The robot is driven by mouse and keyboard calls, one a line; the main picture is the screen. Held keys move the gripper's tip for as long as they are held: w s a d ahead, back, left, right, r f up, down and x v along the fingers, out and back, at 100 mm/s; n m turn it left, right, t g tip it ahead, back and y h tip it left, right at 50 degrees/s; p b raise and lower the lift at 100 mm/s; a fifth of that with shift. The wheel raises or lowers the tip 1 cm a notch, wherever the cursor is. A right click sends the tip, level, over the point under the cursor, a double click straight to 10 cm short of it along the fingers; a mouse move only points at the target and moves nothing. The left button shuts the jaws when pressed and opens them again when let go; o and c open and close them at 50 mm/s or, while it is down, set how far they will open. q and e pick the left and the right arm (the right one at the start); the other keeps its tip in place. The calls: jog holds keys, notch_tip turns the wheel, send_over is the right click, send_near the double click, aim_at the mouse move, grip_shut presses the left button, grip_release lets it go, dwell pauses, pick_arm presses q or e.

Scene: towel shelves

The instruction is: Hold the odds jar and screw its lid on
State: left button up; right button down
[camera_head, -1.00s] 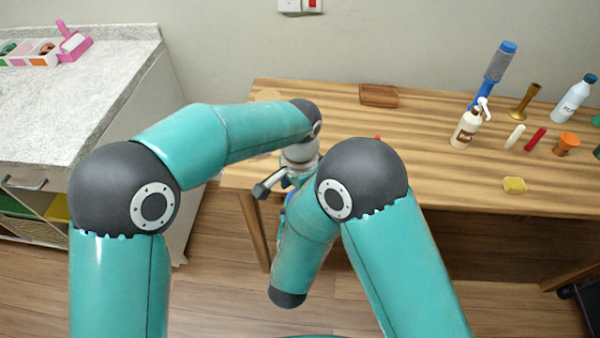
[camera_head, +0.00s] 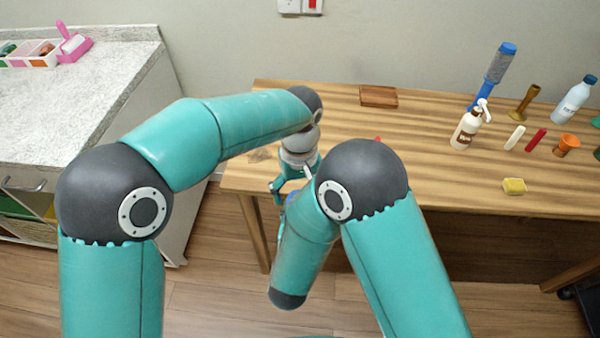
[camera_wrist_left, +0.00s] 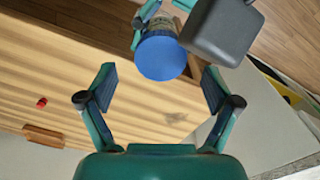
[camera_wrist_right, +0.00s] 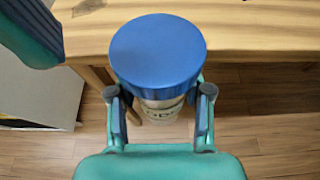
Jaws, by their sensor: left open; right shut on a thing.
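The odds jar (camera_wrist_right: 160,104) is a clear jar with a pale label, partly hidden under its wide blue lid (camera_wrist_right: 157,50). The lid sits on top of the jar; I cannot tell how tight it is. My right gripper (camera_wrist_right: 160,95) is shut around the jar's body below the lid. In the left wrist view the blue lid (camera_wrist_left: 162,57) lies between and beyond the fingers of my open, empty left gripper (camera_wrist_left: 160,88). In the head view the lid (camera_head: 292,196) is mostly hidden by my arms, and my left gripper (camera_head: 281,187) is close to it.
The wooden table (camera_head: 430,165) is just beyond the jar. It bears a brown block (camera_head: 378,96), a pump bottle (camera_head: 467,129), a yellow sponge (camera_head: 514,186) and other items towards the right. A grey-topped cabinet (camera_head: 70,100) stands at left. The table's near left part looks clear.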

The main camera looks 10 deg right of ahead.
pick_arm(q)
jog(key=shift+r, duration=2.75)
jog(key=w+a+f+m+h, duration=0.1)
jog(key=a+f+m, duration=0.1)
jog(key=a+f, duration=0.6)
jog(key=w+a+f+m+h, duration=0.15)
jog(key=a+f, duration=0.35)
jog(key=f, duration=0.6)
jog(key=s+a+f+n, duration=0.1)
jog(key=s+f, duration=0.5)
jog(key=s, duration=0.4)
jog(key=s+a+f+n+h, duration=0.1)
jog(key=s+a+f+n, duration=0.1)
jog(key=s+f, duration=0.4)
jog(key=s, duration=0.4)
jog(key=shift+s+a+f+t, duration=0.2)
jog(key=shift+a+f+t, duration=0.1)
jog(key=shift+f, duration=0.1)
jog(key=shift+h, duration=0.25)
